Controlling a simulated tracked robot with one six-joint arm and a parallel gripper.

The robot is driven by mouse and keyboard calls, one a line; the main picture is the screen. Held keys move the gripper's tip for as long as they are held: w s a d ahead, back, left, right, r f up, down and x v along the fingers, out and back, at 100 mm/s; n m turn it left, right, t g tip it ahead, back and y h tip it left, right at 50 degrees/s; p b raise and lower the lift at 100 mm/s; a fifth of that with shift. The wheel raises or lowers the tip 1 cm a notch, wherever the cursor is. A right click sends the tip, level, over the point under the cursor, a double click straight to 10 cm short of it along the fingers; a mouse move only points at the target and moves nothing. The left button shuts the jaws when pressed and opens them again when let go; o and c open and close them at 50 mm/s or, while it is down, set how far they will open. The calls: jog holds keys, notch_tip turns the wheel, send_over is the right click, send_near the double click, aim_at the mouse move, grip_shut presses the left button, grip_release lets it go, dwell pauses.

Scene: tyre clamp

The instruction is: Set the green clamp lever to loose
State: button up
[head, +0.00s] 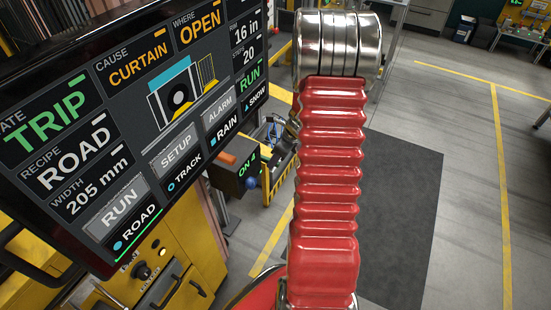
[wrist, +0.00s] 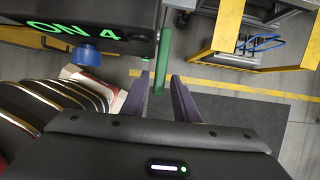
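The green clamp lever (wrist: 163,55) hangs from the right end of a dark box (wrist: 120,22) marked "ON 4" in the wrist view. It points down the picture, and its lower end shows between the tips of my gripper (wrist: 161,78). The two purple fingers are apart, with a gap on each side of the lever; I cannot tell whether either touches it. In the head view the box (head: 232,178) stands right of the screen. The lever cannot be made out there, and my red arm hides part of that area.
A blue knob (wrist: 88,55) sticks out of the box, left of the lever. A large screen (head: 130,110) reading TRIP, CURTAIN and OPEN fills the left of the head view. A yellow frame (wrist: 228,45) stands at the upper right. Open floor lies to the right.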

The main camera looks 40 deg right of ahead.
grip_shut()
